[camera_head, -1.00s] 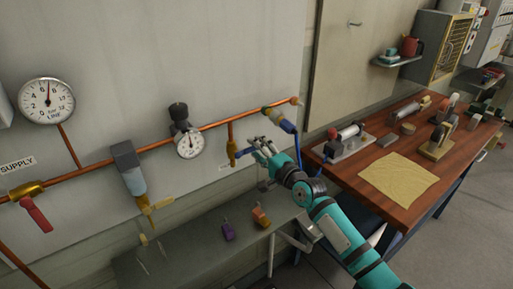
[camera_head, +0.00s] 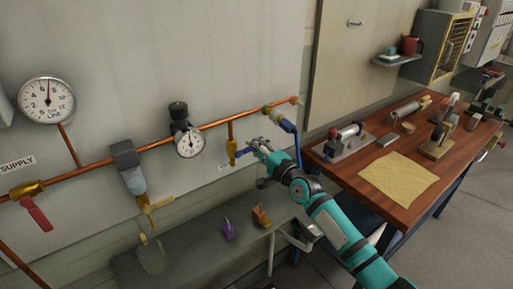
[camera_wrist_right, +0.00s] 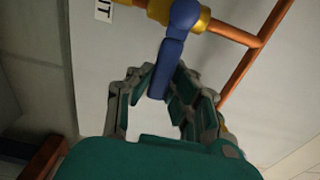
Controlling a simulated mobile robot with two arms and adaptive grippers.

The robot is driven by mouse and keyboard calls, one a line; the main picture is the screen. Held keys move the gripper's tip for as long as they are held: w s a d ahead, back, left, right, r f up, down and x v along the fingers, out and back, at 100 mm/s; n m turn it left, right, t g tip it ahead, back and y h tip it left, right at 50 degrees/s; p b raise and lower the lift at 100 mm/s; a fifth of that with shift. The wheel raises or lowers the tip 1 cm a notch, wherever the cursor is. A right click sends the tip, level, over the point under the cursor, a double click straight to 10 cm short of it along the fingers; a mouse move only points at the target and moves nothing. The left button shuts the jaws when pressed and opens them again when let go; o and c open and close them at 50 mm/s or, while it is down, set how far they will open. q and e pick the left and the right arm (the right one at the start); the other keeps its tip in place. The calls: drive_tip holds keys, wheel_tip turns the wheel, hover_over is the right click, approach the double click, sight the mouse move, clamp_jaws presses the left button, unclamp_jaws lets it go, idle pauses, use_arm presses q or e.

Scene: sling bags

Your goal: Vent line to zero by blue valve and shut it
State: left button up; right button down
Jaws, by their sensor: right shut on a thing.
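The blue valve handle (camera_head: 243,152) sits on a small brass valve (camera_head: 231,147), on a short branch below the copper pipe. My right gripper (camera_head: 257,149) is at this handle, with its fingers shut around it. In the right wrist view the blue handle (camera_wrist_right: 164,75) runs from the brass valve body (camera_wrist_right: 203,18) down between my fingers (camera_wrist_right: 165,98). The fingers partly hide the handle in the head view. The line gauge (camera_head: 46,100) at upper left has its needle pointing nearly straight up, clearly above zero. My left gripper is out of view.
A red supply handle (camera_head: 38,214), a filter unit (camera_head: 130,170) and a second gauge (camera_head: 188,144) sit along the pipe. Purple (camera_head: 228,231) and orange (camera_head: 261,216) padlock-like things lie on the shelf below.

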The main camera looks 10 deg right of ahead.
sight(246, 149)
idle(0.3)
drive_tip(key=n, duration=0.1)
drive_tip(key=r+n+p, duration=0.1)
drive_tip(key=n, duration=0.1)
drive_tip(key=r+n, duration=0.1)
drive_tip(key=shift+s+a+r+n, duration=0.1)
drive_tip(key=shift+a+r+n, duration=0.1)
drive_tip(key=shift+r+n, duration=0.1)
drive_tip(key=n, duration=0.1)
drive_tip(key=a+r+n+p, duration=0.1)
drive_tip(key=n, duration=0.1)
drive_tip(key=r+n+p, duration=0.1)
drive_tip(key=shift+s+a, duration=0.15)
drive_tip(key=shift+s, duration=0.1)
drive_tip(key=n, duration=0.1)
drive_tip(key=a+n+p, duration=0.1)
drive_tip(key=n, duration=0.1)
drive_tip(key=a+r+n, duration=0.1)
drive_tip(key=shift+s+r+n+p, duration=0.1)
drive_tip(key=shift+s+n+p, duration=0.3)
drive_tip(key=shift+s+a+r+n+p, duration=0.15)
drive_tip(key=shift+a+n, duration=0.2)
drive_tip(key=shift+n, duration=0.45)
drive_tip(key=shift+s+a+f+n+p, duration=0.15)
drive_tip(key=shift+a+n, duration=0.25)
drive_tip(key=shift+n, duration=0.4)
drive_tip(key=shift+s+a+r+n+p, duration=0.15)
drive_tip(key=shift+a+n, duration=0.2)
drive_tip(key=shift+n, duration=0.45)
